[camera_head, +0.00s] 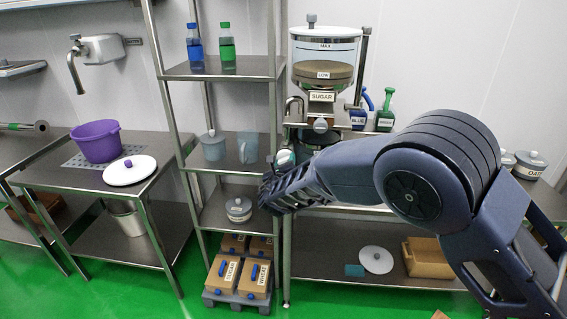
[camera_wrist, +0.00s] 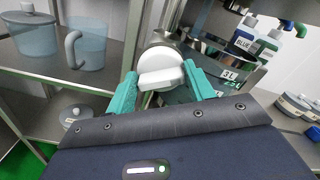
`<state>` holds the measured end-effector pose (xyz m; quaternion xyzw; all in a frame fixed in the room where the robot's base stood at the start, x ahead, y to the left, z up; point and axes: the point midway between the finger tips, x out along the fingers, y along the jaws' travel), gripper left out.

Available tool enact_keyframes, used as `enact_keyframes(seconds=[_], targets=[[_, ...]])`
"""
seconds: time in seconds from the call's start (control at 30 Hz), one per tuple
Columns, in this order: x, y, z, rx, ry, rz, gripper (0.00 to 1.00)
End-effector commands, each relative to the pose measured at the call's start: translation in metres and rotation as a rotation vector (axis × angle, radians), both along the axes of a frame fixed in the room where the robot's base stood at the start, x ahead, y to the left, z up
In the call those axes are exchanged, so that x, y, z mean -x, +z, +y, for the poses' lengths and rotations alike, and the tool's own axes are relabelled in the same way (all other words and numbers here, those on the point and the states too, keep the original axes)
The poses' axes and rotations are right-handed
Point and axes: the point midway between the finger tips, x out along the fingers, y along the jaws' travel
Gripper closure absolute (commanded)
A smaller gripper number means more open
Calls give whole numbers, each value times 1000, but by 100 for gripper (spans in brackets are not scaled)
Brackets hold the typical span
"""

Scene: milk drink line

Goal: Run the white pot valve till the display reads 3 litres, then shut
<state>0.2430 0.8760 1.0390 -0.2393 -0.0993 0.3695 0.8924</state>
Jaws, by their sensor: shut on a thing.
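The white valve knob (camera_wrist: 160,72) with its flat bar handle stands in the middle of the wrist view. My gripper (camera_wrist: 159,84) has its two teal fingers on either side of the bar and is shut on it. In the head view a white round part (camera_head: 284,157) shows just beyond my gripper (camera_head: 274,184), and my arm hides most of what is behind. A metal vessel with a "3 L" label (camera_wrist: 229,75) is right of the knob in the wrist view. I cannot make out a display reading in either view.
A sugar hopper (camera_head: 324,75) stands above my gripper. Blue and green bottles (camera_head: 386,110) are beside it. Boxes (camera_head: 254,279) sit on a pallet below. The green floor is clear at lower left.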

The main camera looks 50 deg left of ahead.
Motion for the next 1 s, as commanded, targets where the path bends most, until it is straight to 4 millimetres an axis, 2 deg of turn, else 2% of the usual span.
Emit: enact_keyframes(seconds=[0.07, 0.1, 0.2, 0.57, 0.67, 1.0], targets=[[0, -1, 0, 2, 0, 1, 70], [0, -1, 0, 2, 0, 1, 45], [0, -1, 0, 1, 0, 1, 29], [4, 0, -3, 0, 1, 1, 29], [12, -1, -11, 2, 2, 2, 29], [54, 0, -53, 0, 2, 1, 29]])
